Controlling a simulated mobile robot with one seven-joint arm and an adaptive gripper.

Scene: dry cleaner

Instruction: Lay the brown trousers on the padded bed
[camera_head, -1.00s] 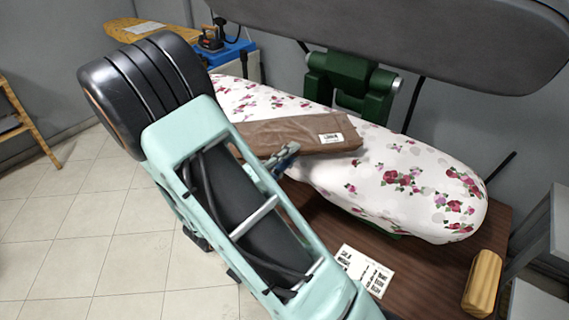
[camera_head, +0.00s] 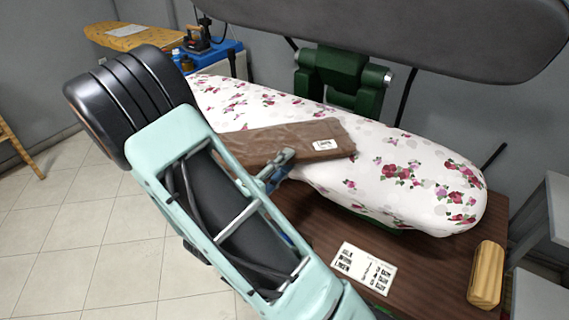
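The brown trousers (camera_head: 300,139), folded into a flat strip with a white label near the right end, lie across the padded bed (camera_head: 418,192). The bed has a white cover with pink and red flowers. My gripper (camera_head: 281,163) is at the near edge of the trousers, by the bed's front side. It overlaps that edge in the picture. My arm hides part of the gripper and the trousers' left end, so I cannot tell whether the fingers are open or touch the cloth.
The dark padded upper press plate (camera_head: 400,35) is raised above the bed on a green hinge (camera_head: 342,78). A printed card (camera_head: 364,268) and a wooden block (camera_head: 486,275) are on the brown table (camera_head: 425,275). An iron (camera_head: 199,40) stands at the back left.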

